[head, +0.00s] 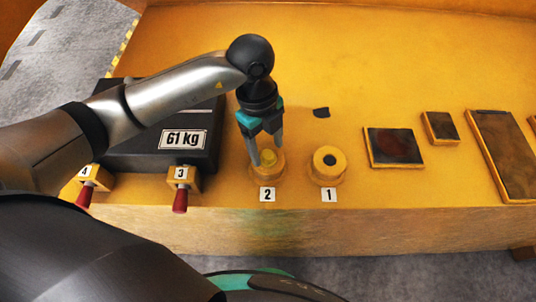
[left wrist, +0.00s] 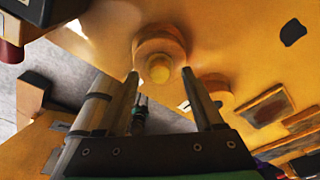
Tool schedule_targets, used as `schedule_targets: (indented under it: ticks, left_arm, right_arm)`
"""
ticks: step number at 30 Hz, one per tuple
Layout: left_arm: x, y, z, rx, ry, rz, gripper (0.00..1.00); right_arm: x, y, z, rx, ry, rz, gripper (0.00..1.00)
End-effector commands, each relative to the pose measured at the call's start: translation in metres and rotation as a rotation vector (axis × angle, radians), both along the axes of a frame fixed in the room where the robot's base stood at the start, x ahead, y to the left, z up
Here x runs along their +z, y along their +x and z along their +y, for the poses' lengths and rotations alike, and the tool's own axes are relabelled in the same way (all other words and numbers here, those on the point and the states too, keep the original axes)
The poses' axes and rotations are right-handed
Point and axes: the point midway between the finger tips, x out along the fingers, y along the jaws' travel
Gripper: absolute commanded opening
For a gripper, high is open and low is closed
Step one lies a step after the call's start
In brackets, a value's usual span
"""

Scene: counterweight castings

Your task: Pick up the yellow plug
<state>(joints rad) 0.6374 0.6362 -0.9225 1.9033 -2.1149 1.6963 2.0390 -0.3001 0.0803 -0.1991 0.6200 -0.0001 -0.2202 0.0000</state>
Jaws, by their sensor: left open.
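The yellow plug (head: 268,157) stands in the round yellow socket (head: 266,175) behind label 2. In the left wrist view the plug (left wrist: 158,70) shows as a small yellow knob in the middle of the socket (left wrist: 160,42). My left gripper (head: 266,151) points down over this socket with its fingers open. In the left wrist view the plug appears between the two fingertips (left wrist: 160,73). I cannot tell whether either finger touches it. My right gripper is not in view.
A second round socket (head: 328,166) with a dark hole stands right of it, behind label 1. A black 61 kg block (head: 150,158) lies left, near red-handled pins (head: 181,200). Dark-topped plates (head: 394,147) lie right. A small black piece (head: 321,112) lies behind.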

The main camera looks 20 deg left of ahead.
Motion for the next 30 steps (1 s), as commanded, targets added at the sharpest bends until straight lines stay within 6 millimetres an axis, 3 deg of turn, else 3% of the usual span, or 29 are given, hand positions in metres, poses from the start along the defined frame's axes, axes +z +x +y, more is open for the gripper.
schedule_targets:
  ticks: [3,11,30]
  left_arm:
    - [-0.0121,-0.0010,-0.0008,0.001,0.002,0.001,0.69]
    - [-0.0138,-0.0008,-0.0014,0.000,0.000,-0.001,0.69]
    - [-0.0134,-0.0006,-0.0011,0.001,0.001,0.000,0.00]
  right_arm:
    - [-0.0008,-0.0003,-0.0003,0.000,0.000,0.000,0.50]
    - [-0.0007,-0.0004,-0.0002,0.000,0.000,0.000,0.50]
    - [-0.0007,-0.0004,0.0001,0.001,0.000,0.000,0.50]
